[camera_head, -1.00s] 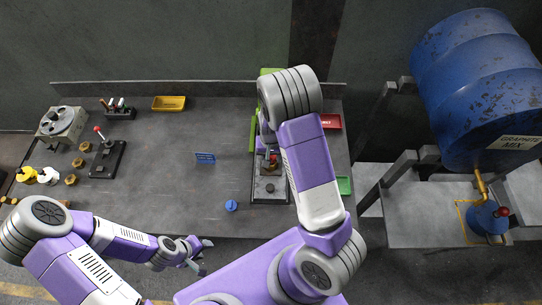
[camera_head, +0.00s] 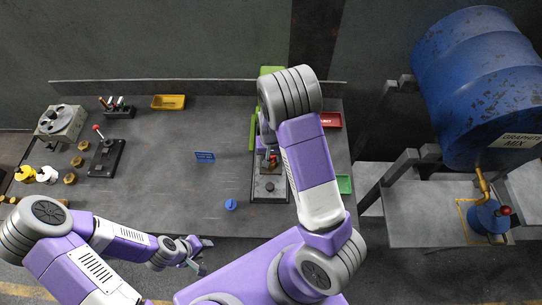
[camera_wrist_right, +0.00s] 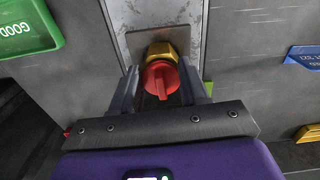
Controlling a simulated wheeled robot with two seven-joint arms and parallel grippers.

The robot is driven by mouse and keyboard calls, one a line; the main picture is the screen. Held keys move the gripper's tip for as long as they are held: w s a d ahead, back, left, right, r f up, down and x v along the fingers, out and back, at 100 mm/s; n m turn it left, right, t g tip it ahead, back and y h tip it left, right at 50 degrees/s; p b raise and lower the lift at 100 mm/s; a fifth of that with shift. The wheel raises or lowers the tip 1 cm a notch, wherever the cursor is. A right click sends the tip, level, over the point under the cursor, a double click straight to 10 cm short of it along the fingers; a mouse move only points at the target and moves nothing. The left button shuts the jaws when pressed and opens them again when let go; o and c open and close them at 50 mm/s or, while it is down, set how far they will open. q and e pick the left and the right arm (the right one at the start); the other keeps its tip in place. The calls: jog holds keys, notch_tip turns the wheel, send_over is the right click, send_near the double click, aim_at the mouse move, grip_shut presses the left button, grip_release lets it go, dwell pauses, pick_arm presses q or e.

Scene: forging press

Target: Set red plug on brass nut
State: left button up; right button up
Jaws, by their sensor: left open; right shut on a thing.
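The red plug (camera_wrist_right: 160,79) is held between the fingers of my right gripper (camera_wrist_right: 161,88) in the right wrist view. The brass nut (camera_wrist_right: 160,49) shows just beyond the plug, on a grey metal plate, and the plug hides part of it. I cannot tell whether plug and nut touch. In the head view the plug (camera_head: 273,156) is a small red spot at the press, largely hidden by my right arm. My left gripper (camera_head: 202,250) is open and empty at the bench's front edge.
A red tray (camera_head: 331,120), green tray (camera_head: 344,184) and yellow tray (camera_head: 169,102) sit near the edges. A lever stand (camera_head: 105,158) and several nuts are at left.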

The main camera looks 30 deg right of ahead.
jog(key=shift+f, duration=0.15)
jog(key=o, duration=0.7)
jog(key=shift+o, duration=0.2)
jog(key=shift+r+p, duration=3.4)
jog(key=shift+r, duration=0.75)
jog(key=shift+r+p, duration=0.45)
jog(key=shift+r, duration=0.45)
